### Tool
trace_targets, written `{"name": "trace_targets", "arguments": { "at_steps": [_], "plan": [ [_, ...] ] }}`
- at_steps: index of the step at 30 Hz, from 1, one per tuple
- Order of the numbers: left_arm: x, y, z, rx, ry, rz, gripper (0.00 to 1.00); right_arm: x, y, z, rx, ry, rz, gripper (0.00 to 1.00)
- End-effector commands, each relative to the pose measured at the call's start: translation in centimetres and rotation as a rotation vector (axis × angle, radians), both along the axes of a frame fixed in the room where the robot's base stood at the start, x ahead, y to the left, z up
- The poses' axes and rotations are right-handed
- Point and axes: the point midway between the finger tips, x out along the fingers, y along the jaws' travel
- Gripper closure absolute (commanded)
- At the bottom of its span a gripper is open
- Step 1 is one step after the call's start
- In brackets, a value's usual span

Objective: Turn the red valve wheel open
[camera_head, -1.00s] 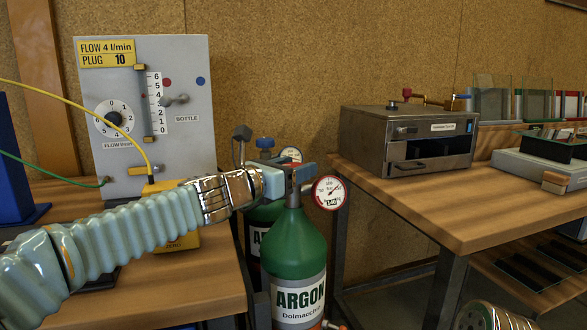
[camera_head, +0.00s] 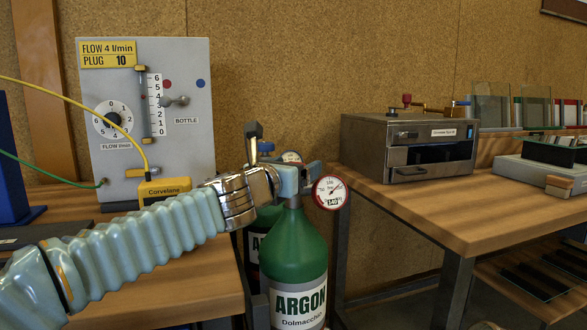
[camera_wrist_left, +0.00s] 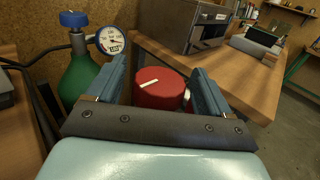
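The red valve wheel (camera_wrist_left: 160,89), with a white mark on top, sits between the two blue fingers of my left gripper (camera_wrist_left: 160,66) in the left wrist view. Narrow gaps seem to separate the fingers from its sides, so the gripper looks open around it; firm contact cannot be seen. In the head view my left gripper (camera_head: 298,180) is at the top of the green argon bottle (camera_head: 293,245), and the wheel is hidden there. A round pressure gauge (camera_head: 330,192) is just right of the fingers. My right gripper is out of view.
A second bottle with a blue knob (camera_wrist_left: 73,19) and gauge (camera_wrist_left: 111,40) stands close behind. A grey flow panel (camera_head: 190,140) is on the left bench. The right bench (camera_head: 450,215) carries a metal oven (camera_head: 375,145) and glass panes.

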Motion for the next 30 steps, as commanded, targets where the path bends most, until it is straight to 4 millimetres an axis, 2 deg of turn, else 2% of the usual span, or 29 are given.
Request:
{"name": "trace_targets", "arguments": {
  "at_steps": [8,11,21,25,30],
  "plan": [
    [-0.5,0.3,0.1,-0.001,-0.002,0.0,0.2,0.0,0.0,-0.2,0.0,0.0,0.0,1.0],
    [-1.9,1.0,0.1,-0.002,-0.004,0.0,0.2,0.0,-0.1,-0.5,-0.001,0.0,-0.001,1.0],
    [-9.2,4.6,0.2,-0.001,-0.002,0.001,0.2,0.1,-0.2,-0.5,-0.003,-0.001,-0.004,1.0],
    [-11.1,5.5,0.2,0.0,-0.001,0.001,0.2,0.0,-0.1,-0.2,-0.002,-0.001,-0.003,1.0],
    [-12.3,6.1,0.1,0.0,-0.001,0.0,0.2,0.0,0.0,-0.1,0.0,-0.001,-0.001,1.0]
  ]
}}
